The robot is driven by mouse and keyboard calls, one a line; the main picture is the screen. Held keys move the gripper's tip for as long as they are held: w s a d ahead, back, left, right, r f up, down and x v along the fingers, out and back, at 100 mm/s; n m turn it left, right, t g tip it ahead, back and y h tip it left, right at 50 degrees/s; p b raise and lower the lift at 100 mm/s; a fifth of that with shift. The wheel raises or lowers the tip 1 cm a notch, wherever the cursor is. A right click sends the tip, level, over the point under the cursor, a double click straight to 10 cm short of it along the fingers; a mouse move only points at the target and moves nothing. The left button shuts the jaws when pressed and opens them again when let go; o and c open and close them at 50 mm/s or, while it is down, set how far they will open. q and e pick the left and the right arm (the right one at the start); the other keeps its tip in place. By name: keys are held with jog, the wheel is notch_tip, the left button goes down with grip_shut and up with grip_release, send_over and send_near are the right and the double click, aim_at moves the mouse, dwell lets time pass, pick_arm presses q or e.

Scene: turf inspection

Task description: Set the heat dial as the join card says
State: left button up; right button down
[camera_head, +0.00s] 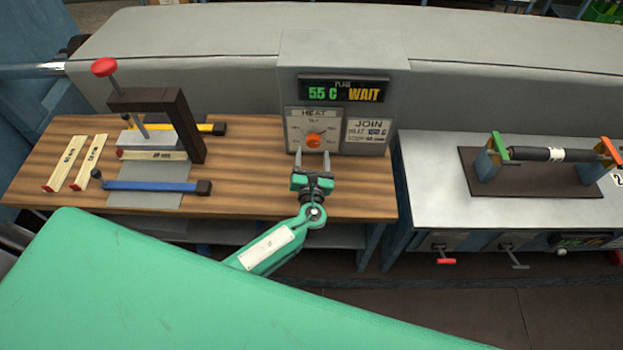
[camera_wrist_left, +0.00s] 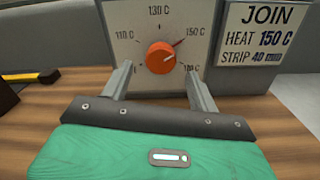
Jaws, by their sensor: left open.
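The orange heat dial (camera_head: 314,140) sits on the pale HEAT plate of a grey console; it also shows in the left wrist view (camera_wrist_left: 160,56). A red mark at its upper right points toward the 150 C label. The join card (camera_wrist_left: 258,32) to its right reads heat 150 C and strip 40 mm; it shows in the head view too (camera_head: 368,131). The display (camera_head: 344,92) reads 55 C and WAIT. My left gripper (camera_head: 312,156) is open just in front of the dial, its fingers (camera_wrist_left: 160,72) at either side and apart from it. My right gripper is out of view.
On the wooden bench (camera_head: 250,190) stands a dark press (camera_head: 185,125) with a red knob. A blue-handled tool (camera_head: 150,186), a yellow-handled tool (camera_head: 205,128) and wooden strips (camera_head: 67,165) lie around it. A roller stand (camera_head: 535,175) is on the right table. Bench around the gripper is clear.

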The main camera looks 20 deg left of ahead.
pick_arm(q)
jog(key=b+v, duration=0.2)
jog(key=v, duration=0.6)
jog(key=shift+s+r, duration=0.2)
jog(key=shift+s, duration=0.2)
